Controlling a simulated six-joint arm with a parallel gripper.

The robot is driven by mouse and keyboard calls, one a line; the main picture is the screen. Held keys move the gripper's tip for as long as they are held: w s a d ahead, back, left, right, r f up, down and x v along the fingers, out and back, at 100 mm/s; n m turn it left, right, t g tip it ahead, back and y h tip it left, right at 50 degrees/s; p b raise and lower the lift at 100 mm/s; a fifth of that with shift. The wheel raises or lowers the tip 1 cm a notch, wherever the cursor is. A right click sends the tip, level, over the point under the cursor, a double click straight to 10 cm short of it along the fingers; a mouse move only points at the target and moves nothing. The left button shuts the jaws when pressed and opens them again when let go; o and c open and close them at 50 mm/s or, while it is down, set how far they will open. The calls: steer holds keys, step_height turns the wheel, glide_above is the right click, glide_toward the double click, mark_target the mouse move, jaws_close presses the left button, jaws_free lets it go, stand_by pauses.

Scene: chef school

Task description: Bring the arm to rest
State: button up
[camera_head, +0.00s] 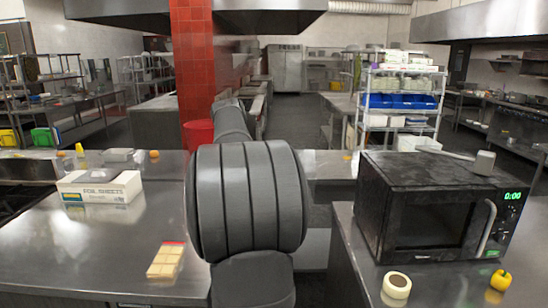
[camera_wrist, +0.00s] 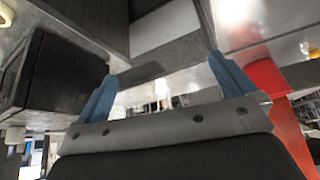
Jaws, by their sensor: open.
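My gripper (camera_wrist: 162,67) shows in the wrist view with its two blue fingers spread wide apart. Nothing is between them, and they touch nothing that I can see. In the head view my own grey arm links fill the middle, standing over the gap between the left counter and the right counter. The gripper itself cannot be made out there.
A black microwave (camera_head: 437,208) stands on the right counter with a tape roll (camera_head: 397,285) and a yellow pepper (camera_head: 501,280) in front. The left counter (camera_head: 60,250) holds a foil box (camera_head: 100,187) and a pale yellow block (camera_head: 166,261). A red pillar (camera_head: 193,70) rises behind.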

steer(key=d+m, duration=0.1)
steer(key=d, duration=0.6)
steer(key=shift+w+h, duration=0.15)
steer(key=shift+h, duration=0.15)
